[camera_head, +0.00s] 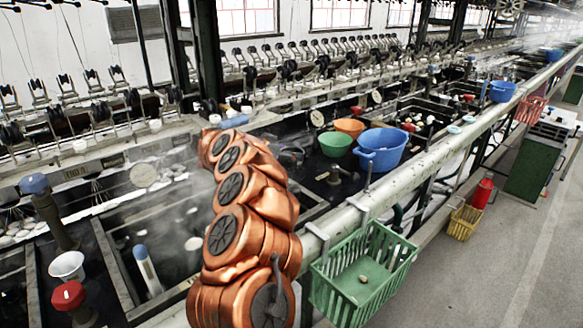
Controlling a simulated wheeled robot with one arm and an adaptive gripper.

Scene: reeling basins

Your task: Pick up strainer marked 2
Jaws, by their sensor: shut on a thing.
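My orange jointed arm rises from the bottom centre and reaches over the dark basins. My gripper cannot be made out; the arm's far end hides what lies behind it. No number 2 can be read on anything in the head view. Pale round discs, which may be strainers, show at the basins: one left of my arm (143,175), one right of it (318,118) and one farther back (377,97). I cannot tell which, if any, is the strainer marked 2.
A green basket (390,254) hangs on the pale rail (425,161) at front right. A blue tub (381,150), a green bowl (335,144) and an orange bowl (350,127) stand behind it. A white cup (67,265) is at left. The right floor aisle is mostly free.

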